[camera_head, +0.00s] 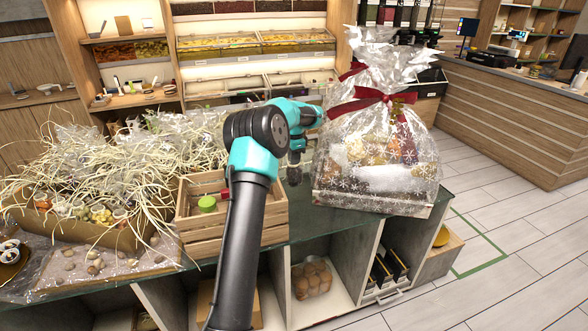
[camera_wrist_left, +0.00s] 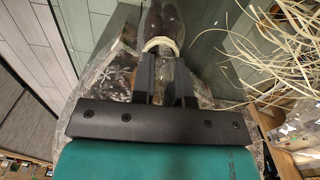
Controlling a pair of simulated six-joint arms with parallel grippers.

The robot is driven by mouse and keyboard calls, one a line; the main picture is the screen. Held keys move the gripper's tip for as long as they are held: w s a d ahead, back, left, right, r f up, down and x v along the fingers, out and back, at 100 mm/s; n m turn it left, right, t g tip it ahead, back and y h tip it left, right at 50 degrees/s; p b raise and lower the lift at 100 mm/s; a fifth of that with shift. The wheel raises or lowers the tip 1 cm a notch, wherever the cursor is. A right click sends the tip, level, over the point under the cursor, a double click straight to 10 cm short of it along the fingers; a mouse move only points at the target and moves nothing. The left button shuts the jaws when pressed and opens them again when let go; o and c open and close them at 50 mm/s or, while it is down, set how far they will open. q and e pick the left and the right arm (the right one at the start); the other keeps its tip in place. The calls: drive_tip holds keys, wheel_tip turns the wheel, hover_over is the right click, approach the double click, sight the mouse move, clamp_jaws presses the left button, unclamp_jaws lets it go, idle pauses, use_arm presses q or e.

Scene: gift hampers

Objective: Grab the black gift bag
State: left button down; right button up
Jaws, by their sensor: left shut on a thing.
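No plainly black gift bag can be made out. A clear snowflake-patterned gift bag (camera_head: 375,165) with a red ribbon stands upright on the counter at right. My left gripper (camera_head: 294,178) points down over the counter, left of that bag and partly hidden by my arm. In the left wrist view, my left gripper (camera_wrist_left: 166,72) is shut on a dark brown thing with a cream band (camera_wrist_left: 162,22); what it is cannot be told. Snowflake cellophane (camera_wrist_left: 108,72) lies left of the fingers there. My right gripper is not in view.
A wooden crate (camera_head: 282,212) with a green-lidded item (camera_head: 207,204) stands left of the gripper. Straw-like strands and clear-wrapped goods (camera_head: 110,165) crowd the counter's left. Open shelves lie below the counter (camera_head: 325,228).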

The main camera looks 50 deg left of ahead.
use_arm(q)
drive_tip(key=shift+r, duration=1.05)
